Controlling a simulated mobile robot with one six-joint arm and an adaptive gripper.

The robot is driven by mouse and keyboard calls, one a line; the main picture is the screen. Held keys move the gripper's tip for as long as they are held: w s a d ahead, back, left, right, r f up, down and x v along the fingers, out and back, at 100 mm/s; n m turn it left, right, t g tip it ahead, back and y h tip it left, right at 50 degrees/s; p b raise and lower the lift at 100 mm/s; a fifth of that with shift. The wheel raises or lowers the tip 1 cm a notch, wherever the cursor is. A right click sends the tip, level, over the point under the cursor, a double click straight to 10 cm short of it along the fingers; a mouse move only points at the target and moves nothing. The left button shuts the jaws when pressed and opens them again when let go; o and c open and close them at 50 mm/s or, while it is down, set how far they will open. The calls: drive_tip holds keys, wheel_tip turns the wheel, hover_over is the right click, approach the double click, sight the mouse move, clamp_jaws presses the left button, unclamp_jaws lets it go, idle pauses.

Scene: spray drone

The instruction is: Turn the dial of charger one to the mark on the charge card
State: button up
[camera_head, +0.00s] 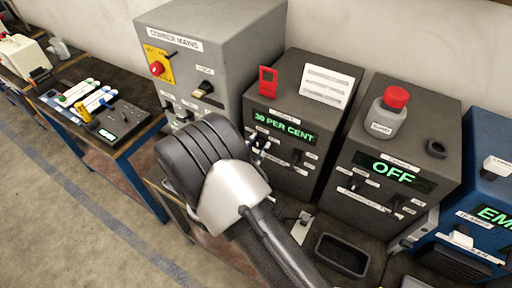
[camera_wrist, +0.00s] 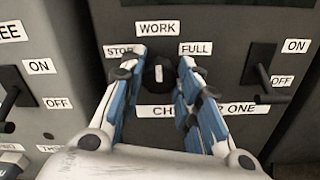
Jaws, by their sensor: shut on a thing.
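Charger one (camera_head: 318,168) is a dark grey box whose green display (camera_head: 284,127) reads 30 PER CENT. Its black dial (camera_wrist: 158,76) shows in the wrist view, with labels STOP to the left, WORK above and FULL to the right. The dial's white mark looks roughly upright, toward WORK. My gripper (camera_wrist: 163,68) is shut on the dial, with a blue-and-white finger on each side. In the head view my arm covers part of the charger's front. A white card (camera_head: 328,85), which looks like the charge card, lies on top; its text is too small to read.
A lever switch (camera_wrist: 262,66) with ON and OFF labels is right of the dial; another lever (camera_wrist: 12,92) is at the left. A second charger (camera_head: 405,150) reading OFF stands to the right. The grey CORNER MAINS cabinet (camera_head: 220,50) stands left.

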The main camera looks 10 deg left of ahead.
drive_tip(key=c, duration=0.3)
drive_tip(key=n+p, duration=0.1)
drive_tip(key=n, duration=0.3)
drive_tip(key=shift+n, duration=0.4)
drive_tip(key=n+p, duration=0.1)
drive_tip(key=n, duration=0.3)
drive_tip(key=shift+a+n+p, duration=0.15)
drive_tip(key=shift+n+p, duration=0.25)
drive_tip(key=shift+n, duration=0.3)
drive_tip(key=o, duration=1.1)
